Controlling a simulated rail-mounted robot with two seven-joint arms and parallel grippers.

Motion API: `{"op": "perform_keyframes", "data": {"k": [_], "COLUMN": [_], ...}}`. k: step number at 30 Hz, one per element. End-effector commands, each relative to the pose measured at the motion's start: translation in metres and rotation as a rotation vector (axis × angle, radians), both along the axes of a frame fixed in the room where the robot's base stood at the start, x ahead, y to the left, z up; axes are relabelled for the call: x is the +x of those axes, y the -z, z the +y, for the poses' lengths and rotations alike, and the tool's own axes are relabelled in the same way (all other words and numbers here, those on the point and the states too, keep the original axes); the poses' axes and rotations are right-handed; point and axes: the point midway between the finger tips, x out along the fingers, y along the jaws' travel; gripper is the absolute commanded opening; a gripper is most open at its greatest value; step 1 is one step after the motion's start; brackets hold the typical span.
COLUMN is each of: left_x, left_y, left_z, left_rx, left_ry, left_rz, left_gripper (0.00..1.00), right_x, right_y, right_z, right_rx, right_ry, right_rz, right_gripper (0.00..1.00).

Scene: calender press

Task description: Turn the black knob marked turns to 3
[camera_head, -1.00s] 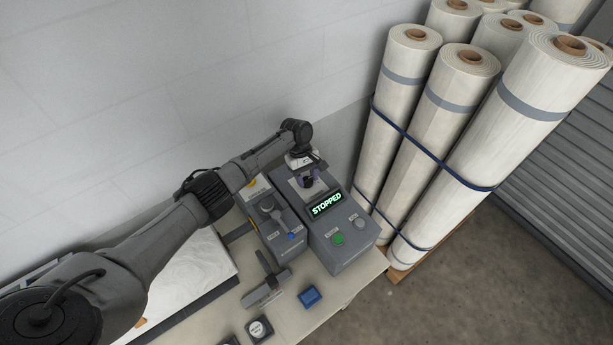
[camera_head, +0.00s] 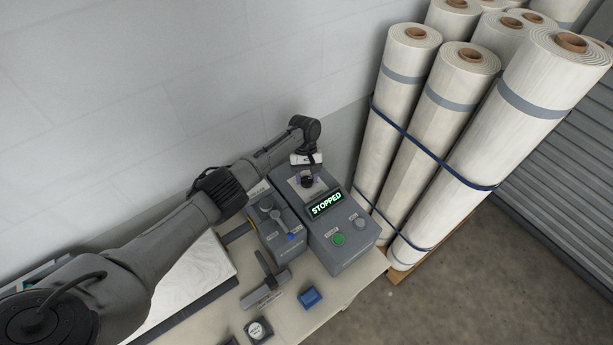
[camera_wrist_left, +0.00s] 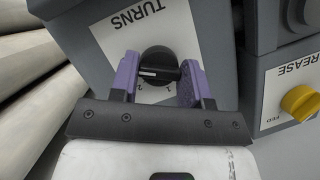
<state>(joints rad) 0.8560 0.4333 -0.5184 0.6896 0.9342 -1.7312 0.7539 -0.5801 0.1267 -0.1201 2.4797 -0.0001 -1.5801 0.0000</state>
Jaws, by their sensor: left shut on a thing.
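The black turns knob (camera_wrist_left: 158,66) sits on a white plate marked TURNS (camera_wrist_left: 132,22), which appears upside down in the left wrist view. My left gripper (camera_wrist_left: 158,80) has its purple fingers on either side of the knob and is shut on it. The knob's white pointer line points to the left of that picture, toward the left finger. The digits 1 and 2 show below the knob; a 3 is not visible. In the head view, my left gripper (camera_head: 306,179) is over the grey control box (camera_head: 341,250). My right gripper is not in view.
The box's display (camera_head: 326,203) reads STOPPED, with a green button (camera_head: 338,239) and a grey button (camera_head: 360,223) below. A second grey box (camera_head: 283,243) with a lever stands to the left. A yellow knob (camera_wrist_left: 299,102) is nearby. Tall wrapped rolls (camera_head: 455,110) stand right.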

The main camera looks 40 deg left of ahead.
Motion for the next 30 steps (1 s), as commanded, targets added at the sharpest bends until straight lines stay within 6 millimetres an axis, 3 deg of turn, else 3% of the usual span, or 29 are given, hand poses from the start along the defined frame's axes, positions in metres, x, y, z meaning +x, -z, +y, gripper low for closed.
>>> {"op": "perform_keyframes", "data": {"k": [8,9,16,25,30], "left_x": [0.001,0.001,0.0,0.001,0.007], "left_y": [-0.002,-0.002,-0.001,-0.003,-0.021], "left_z": [-0.001,-0.001,0.0,0.001,0.007], "left_rx": [-0.002,-0.002,0.0,0.0,0.0], "left_ry": [0.003,0.002,0.001,0.0,-0.001], "left_rz": [-0.001,-0.001,0.0,-0.001,-0.004], "left_gripper": [0.19,0.47,0.69,0.69,0.69], "right_x": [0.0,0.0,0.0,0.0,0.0], "right_y": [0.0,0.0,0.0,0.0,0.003], "right_z": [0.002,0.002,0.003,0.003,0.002], "right_rx": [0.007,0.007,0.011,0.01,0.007], "right_ry": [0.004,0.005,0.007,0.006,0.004], "right_rz": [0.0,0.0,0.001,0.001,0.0], "right_gripper": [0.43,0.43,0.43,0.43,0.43]}}
